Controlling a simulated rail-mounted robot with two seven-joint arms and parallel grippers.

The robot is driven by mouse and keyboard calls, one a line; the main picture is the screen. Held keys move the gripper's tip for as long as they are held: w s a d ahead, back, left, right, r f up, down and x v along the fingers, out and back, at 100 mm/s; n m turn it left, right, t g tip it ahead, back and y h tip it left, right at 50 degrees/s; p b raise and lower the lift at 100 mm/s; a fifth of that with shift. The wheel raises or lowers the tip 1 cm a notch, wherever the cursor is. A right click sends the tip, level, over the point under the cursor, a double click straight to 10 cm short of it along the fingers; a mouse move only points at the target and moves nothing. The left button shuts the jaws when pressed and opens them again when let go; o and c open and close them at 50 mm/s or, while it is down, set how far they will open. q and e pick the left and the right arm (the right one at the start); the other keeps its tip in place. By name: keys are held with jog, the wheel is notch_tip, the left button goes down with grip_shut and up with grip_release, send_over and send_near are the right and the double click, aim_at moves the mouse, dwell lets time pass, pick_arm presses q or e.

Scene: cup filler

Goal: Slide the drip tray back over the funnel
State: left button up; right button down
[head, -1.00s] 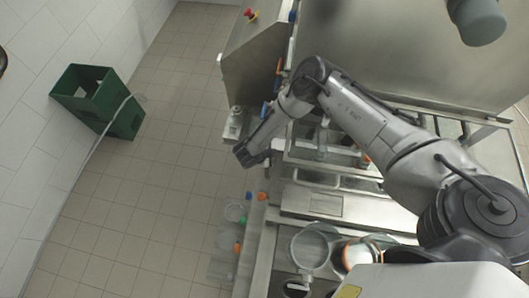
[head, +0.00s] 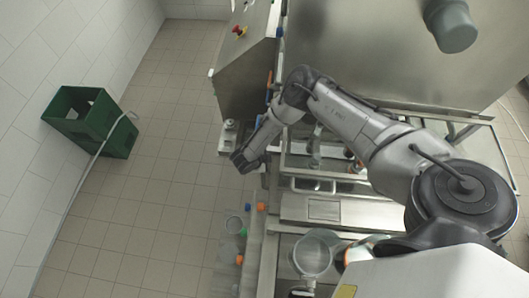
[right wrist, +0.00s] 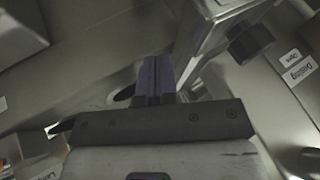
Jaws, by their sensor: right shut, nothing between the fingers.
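My right gripper (head: 243,162) hangs at the left side of the steel filling machine in the head view. In the right wrist view its dark fingers (right wrist: 154,77) are pressed together and empty, with steel sheet and a bracket beyond them. A flat steel plate (head: 290,206) lies on the machine below the arm in the head view. I cannot tell for sure whether it is the drip tray. A round, funnel-like clear vessel (head: 313,255) stands below the plate; I cannot tell whether it is the funnel. My left gripper is out of view.
A green crate (head: 92,122) stands on the tiled floor by the left wall, with a pale hose over it. Several small containers with coloured caps line the machine's left edge. The floor between is clear.

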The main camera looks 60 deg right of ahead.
pick_arm(q)
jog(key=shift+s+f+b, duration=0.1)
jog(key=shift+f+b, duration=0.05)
jog(key=shift+b, duration=0.35)
pick_arm(e)
jog(key=s+a+f+v, duration=0.1)
jog(key=v, duration=1)
jog(key=shift+a, duration=0.25)
jog(key=shift+r, duration=0.1)
